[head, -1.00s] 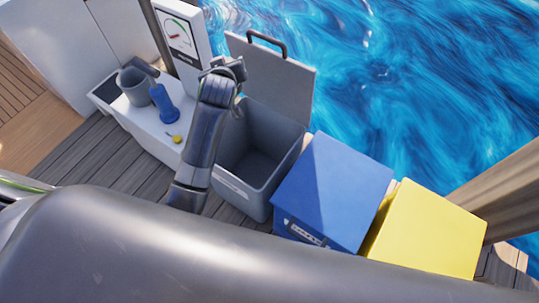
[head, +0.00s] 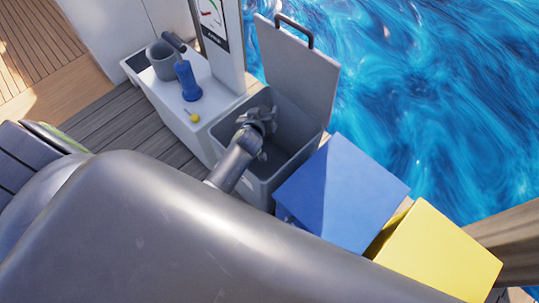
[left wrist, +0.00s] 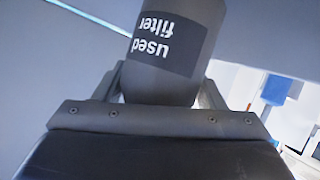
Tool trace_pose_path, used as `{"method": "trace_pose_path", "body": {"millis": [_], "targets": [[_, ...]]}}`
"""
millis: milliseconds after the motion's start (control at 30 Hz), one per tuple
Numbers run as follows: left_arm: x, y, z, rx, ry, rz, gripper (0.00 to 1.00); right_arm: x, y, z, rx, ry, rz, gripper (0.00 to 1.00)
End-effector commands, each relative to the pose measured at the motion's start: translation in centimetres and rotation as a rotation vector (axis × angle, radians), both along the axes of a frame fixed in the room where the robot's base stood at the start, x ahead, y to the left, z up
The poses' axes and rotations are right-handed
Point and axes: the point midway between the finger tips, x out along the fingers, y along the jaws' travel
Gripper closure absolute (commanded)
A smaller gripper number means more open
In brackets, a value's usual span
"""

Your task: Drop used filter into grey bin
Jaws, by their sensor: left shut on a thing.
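The used filter (left wrist: 178,38) is a dark grey cylinder with a black label reading "used filter", upside down in the left wrist view. My left gripper (head: 262,120) is shut on it, with a finger on each side in the left wrist view. In the head view the gripper is over the opening of the grey bin (head: 298,128), and the filter is mostly hidden there. The bin's lid (head: 295,68) stands open at the back. How far the filter is below the rim I cannot tell. My right gripper is not in view.
A blue bin (head: 345,190) and a yellow bin (head: 435,255) stand right of the grey one, both closed. On the left, a white bench (head: 205,105) holds a grey cup (head: 162,60), a blue tool (head: 187,82) and a small yellow item (head: 194,117). Water lies behind.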

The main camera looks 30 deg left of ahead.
Motion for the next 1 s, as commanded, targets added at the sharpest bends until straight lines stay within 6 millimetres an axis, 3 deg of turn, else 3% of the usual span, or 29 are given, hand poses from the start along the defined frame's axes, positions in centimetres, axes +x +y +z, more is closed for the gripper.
{"method": "trace_pose_path", "body": {"millis": [133, 467, 500, 667, 1000], "targets": [[0.09, 0.0, -1.17, 0.001, -0.003, -0.001, 0.67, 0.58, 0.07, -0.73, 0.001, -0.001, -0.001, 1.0], [0.09, 0.0, -1.29, 0.001, -0.002, -0.001, 0.67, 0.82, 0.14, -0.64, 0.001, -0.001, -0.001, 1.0], [0.08, 0.01, -1.28, 0.001, -0.002, -0.001, 0.35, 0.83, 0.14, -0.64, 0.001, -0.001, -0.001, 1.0], [0.07, 0.01, -1.3, 0.001, -0.002, -0.001, 0.14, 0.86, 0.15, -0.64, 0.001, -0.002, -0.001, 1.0], [-0.2, -0.01, -1.33, 0.0, 0.002, 0.0, 0.11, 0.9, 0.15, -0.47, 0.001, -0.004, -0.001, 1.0]]}}
